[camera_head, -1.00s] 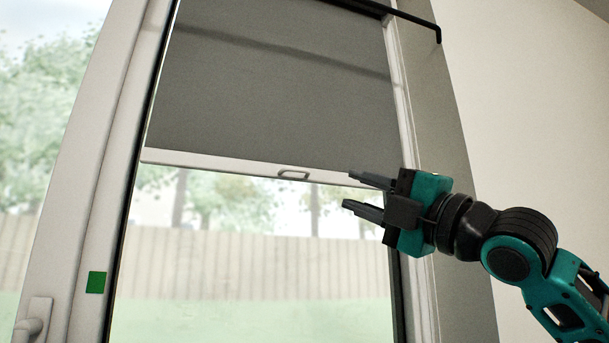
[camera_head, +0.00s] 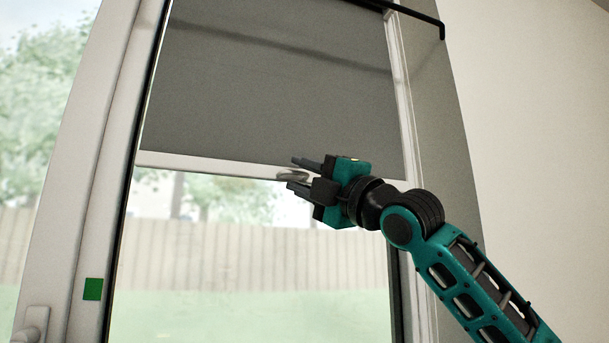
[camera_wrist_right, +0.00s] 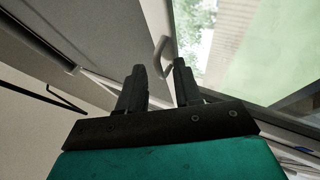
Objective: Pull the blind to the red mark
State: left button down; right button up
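The grey blind (camera_head: 270,90) hangs partway down the window, with a white bottom bar (camera_head: 200,163). A small loop handle (camera_head: 292,177) is on this bar. My right gripper (camera_head: 291,171) is open, with its fingertips at the handle, one above and one below it in the head view. In the right wrist view the handle (camera_wrist_right: 161,55) shows between and just beyond the two fingertips; I cannot tell if they touch it. A green square mark (camera_head: 93,289) is on the left window frame. No red mark shows. My left gripper is out of view.
The white window frame (camera_head: 115,150) stands left, with a window handle (camera_head: 32,325) low on it. A black rod (camera_head: 418,18) is at the top right. The bare wall (camera_head: 530,130) is at right.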

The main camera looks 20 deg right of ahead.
jog(key=shift+c, duration=0.5)
grip_shut()
dwell(0.8)
